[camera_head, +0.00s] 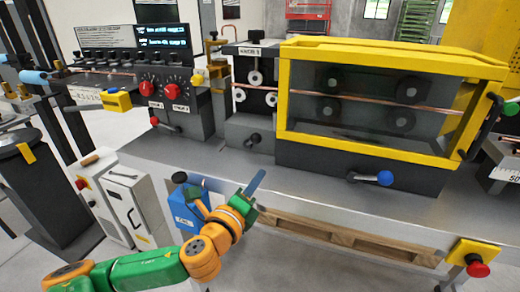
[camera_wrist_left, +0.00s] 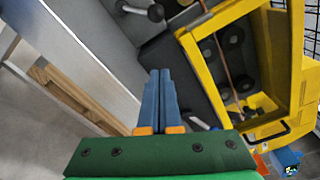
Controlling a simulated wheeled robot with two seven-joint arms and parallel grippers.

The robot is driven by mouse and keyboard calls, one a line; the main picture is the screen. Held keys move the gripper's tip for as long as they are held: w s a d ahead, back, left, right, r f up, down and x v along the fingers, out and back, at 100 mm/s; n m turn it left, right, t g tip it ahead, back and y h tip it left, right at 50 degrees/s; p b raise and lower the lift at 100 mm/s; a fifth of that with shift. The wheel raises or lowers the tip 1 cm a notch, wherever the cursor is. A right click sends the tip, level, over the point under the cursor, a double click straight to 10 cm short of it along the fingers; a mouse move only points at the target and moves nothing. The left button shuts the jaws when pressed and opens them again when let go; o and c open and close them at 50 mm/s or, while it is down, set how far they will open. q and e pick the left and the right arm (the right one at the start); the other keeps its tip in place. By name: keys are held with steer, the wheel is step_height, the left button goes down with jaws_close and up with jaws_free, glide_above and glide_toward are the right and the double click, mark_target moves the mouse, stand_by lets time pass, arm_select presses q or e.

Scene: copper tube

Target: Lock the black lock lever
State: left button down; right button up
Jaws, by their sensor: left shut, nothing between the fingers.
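A lever with a black ball knob (camera_head: 254,138) sticks out from the front of the grey middle unit. A black-knobbed lever also shows at the top of the left wrist view (camera_wrist_left: 155,13). My left gripper (camera_head: 258,178) is in front of the bench edge, below the black-knobbed lever in the head view and apart from it. Its blue fingers (camera_wrist_left: 160,76) are shut together with nothing between them and point toward the machine. My right gripper is not seen in the head view.
A blue-knobbed lever (camera_head: 385,178) sits under the yellow-framed guard (camera_head: 375,150), and a red-knobbed lever (camera_head: 155,121) is on the left unit. The copper tube (camera_head: 375,102) runs through the units. The bench's bare front strip (camera_head: 230,160) is clear. A red button (camera_head: 478,268) is at lower right.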

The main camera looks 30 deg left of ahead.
mark_target(252, 141)
arm_select(q)
steer(key=w, duration=0.3)
steer(key=w+a+p, duration=0.1)
steer(key=w, duration=0.5)
steer(key=shift+a+p, duration=0.35)
steer(key=shift+p, duration=0.05)
steer(key=shift+a+r+p, duration=0.25)
steer(key=shift+a+r, duration=0.05)
steer(key=shift+a, duration=0.3)
steer(key=shift+a+r+p, duration=0.25)
steer(key=shift+a+r, duration=0.05)
steer(key=shift+a, duration=0.3)
steer(key=shift+a+r, duration=0.15)
steer(key=shift+a, duration=0.35)
